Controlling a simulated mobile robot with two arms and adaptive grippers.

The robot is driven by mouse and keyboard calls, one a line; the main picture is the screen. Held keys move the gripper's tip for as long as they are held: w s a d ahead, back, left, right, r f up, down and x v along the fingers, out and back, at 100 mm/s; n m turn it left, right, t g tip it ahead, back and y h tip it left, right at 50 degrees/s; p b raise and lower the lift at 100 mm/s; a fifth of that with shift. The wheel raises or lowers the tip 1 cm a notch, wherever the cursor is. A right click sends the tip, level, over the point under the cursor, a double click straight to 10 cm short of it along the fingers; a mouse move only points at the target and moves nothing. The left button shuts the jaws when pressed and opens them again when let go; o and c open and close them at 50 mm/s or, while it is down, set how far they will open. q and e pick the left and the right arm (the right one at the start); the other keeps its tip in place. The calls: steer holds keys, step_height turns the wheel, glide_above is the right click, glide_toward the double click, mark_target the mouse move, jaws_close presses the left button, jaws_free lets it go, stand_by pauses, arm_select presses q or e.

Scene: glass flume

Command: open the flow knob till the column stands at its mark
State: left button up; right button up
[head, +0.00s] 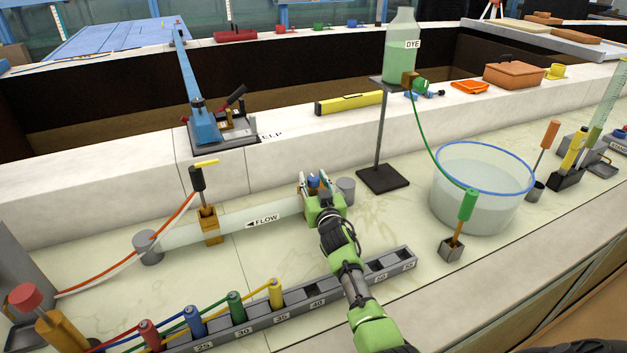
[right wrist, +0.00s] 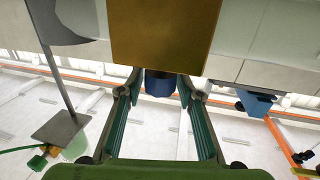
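The flow knob (head: 313,181) is a small blue knob at the right end of the clear horizontal tube (head: 235,222) marked FLOW. My right gripper (head: 316,184) is at the knob, with its fingers to either side. In the right wrist view the blue knob (right wrist: 160,84) sits between the two spread fingers, under a brass block (right wrist: 165,35). Gaps show beside the knob, so the gripper looks open. A tall clear tube with green liquid (head: 605,95) stands at the far right; I cannot tell whether it is the column, and no mark is readable. My left gripper is out of view.
A grey rack (head: 345,288) with coloured plugs runs along the front. A stand base (head: 382,178) holds the dye bottle (head: 401,50) behind my gripper. A water-filled tub (head: 480,195) and green-handled tool (head: 467,205) are to the right. Bare bench lies between.

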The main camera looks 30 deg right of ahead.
steer(key=c, duration=0.6)
